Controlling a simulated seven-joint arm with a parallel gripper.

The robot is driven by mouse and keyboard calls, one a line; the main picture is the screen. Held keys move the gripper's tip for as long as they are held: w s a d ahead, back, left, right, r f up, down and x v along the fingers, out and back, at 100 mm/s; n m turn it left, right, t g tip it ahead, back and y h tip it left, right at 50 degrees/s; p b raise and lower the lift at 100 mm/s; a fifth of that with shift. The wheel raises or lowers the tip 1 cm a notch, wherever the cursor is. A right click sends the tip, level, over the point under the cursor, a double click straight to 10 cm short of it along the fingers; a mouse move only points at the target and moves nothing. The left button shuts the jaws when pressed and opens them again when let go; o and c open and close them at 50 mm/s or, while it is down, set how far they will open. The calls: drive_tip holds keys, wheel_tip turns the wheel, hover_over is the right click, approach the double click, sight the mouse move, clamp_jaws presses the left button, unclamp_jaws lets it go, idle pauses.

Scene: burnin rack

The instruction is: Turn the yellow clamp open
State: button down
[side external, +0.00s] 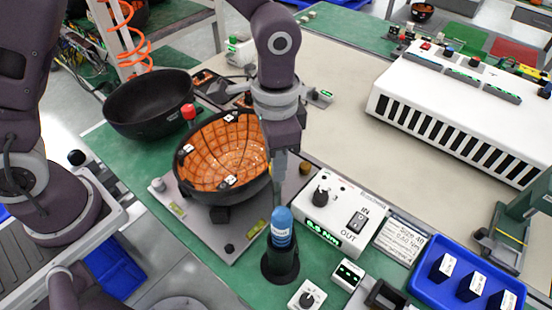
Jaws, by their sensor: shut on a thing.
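A black bowl with an orange gridded inside (222,155) sits tilted on a grey fixture plate (205,228). Of the yellow clamp, only a small yellow sliver (270,169) shows at the bowl's right rim; my gripper hides the rest. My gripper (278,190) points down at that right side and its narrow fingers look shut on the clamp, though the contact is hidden. I cannot tell the clamp's turn angle. A red-topped clamp (188,112) stands at the bowl's far left rim.
A blue-topped tool (281,226) stands in a dark holder just in front of my fingers. A white control box (335,210) is close on the right. An empty black bowl (150,103) lies behind left. A blue tray (468,285) is at front right.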

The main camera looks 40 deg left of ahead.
drive_tip(key=m, duration=0.5)
drive_tip(key=shift+w, duration=0.1)
drive_tip(key=shift+m, duration=0.3)
idle(0.4)
drive_tip(key=c, duration=1.1)
unclamp_jaws()
drive_tip(key=shift+c, duration=0.2)
drive_tip(key=shift+r, duration=0.15)
wheel_tip(320, 180, up, 7)
drive_tip(key=shift+f, duration=0.15)
